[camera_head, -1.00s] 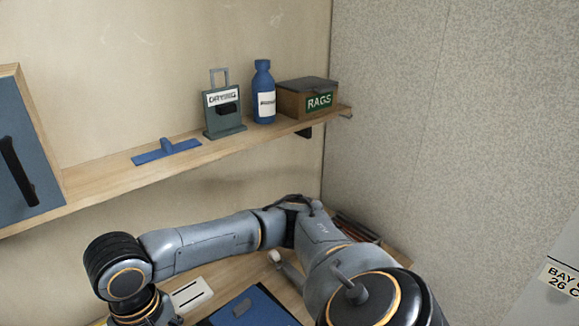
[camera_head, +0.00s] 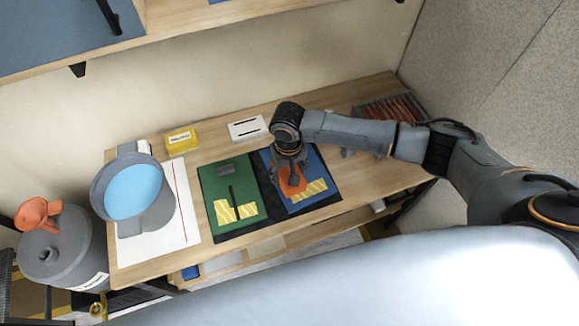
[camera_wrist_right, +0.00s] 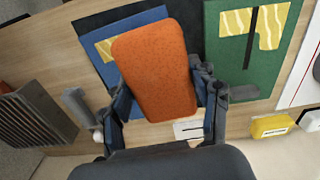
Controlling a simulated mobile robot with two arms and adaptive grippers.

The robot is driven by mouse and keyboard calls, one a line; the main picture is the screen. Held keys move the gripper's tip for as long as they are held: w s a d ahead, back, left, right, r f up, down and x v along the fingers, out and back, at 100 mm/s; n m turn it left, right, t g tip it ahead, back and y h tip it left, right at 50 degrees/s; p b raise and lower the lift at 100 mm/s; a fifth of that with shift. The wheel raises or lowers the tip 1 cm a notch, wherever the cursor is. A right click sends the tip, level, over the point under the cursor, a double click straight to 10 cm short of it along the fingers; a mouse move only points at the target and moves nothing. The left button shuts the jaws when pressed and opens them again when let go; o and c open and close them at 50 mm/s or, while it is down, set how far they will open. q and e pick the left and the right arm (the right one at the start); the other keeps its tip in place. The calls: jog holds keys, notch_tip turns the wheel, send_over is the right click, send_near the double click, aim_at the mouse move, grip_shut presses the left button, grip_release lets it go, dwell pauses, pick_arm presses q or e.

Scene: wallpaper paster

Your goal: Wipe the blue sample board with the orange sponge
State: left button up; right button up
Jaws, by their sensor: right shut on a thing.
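The blue sample board (camera_head: 318,176) lies on the wooden table, right of a green board (camera_head: 222,183), with a yellow patterned patch (camera_head: 309,191) near its front edge. My right gripper (camera_head: 291,178) is over the blue board and shut on the orange sponge (camera_head: 294,184). In the right wrist view the sponge (camera_wrist_right: 156,70) sits between the fingers of my right gripper (camera_wrist_right: 163,88) and hides part of the blue board (camera_wrist_right: 140,22). Whether the sponge touches the board is not clear. My left gripper is not in view.
A yellow box (camera_head: 181,140) and a white slotted block (camera_head: 247,129) are at the back. A slotted rack (camera_head: 390,108) stands at the back right.

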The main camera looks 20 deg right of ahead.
jog(key=shift+d, duration=0.1)
jog(key=shift+r+p, duration=0.1)
jog(key=shift+p, duration=0.3)
jog(key=shift+f, duration=0.2)
jog(key=shift+f+b, duration=1.3)
jog(key=shift+f, duration=1.85)
